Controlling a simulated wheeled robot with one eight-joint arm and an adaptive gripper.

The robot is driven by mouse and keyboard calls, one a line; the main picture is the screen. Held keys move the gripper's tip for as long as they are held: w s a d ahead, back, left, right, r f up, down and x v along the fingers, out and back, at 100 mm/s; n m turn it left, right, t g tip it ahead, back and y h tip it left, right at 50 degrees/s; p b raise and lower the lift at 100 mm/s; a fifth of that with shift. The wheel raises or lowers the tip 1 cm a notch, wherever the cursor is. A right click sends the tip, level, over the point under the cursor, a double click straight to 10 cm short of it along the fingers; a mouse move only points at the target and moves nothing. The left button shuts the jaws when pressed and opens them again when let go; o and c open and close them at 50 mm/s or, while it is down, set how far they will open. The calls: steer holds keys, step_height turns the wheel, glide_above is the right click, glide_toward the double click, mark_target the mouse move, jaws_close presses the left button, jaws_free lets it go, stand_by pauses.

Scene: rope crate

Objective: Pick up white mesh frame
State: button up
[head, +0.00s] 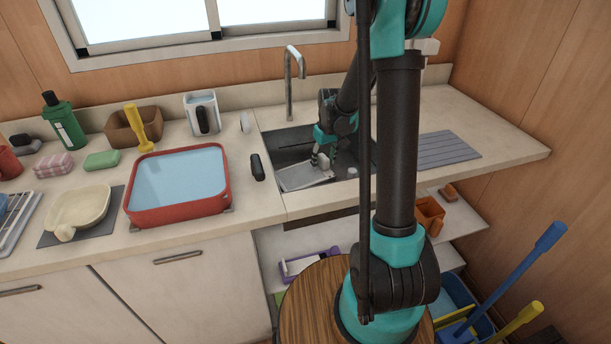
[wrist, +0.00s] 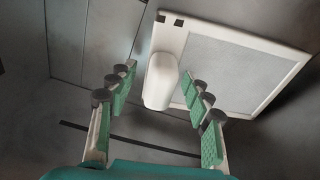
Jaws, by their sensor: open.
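The white mesh frame (head: 305,176) lies in the sink in the head view, at its front left part. In the wrist view the frame (wrist: 236,32) shows as a white rim around a grey mesh panel, with a rounded white handle (wrist: 161,82) at its left side. My gripper (head: 322,162) reaches down into the sink over the handle end of the frame. In the wrist view my gripper (wrist: 163,85) is open, with its green-padded fingers on either side of the handle. I cannot tell whether a finger touches the handle.
The grey sink (head: 282,141) is set in the counter, with a faucet (head: 291,75) behind it. A red basin of water (head: 142,203) and a dark small object (head: 257,167) stand left of the sink. A ribbed grey mat (head: 447,149) lies to the right on clear counter.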

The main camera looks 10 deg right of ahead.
steer(key=shift+f, duration=0.1)
jaws_close()
stand_by(0.3)
step_height(320, 180, up, 20)
stand_by(1.0)
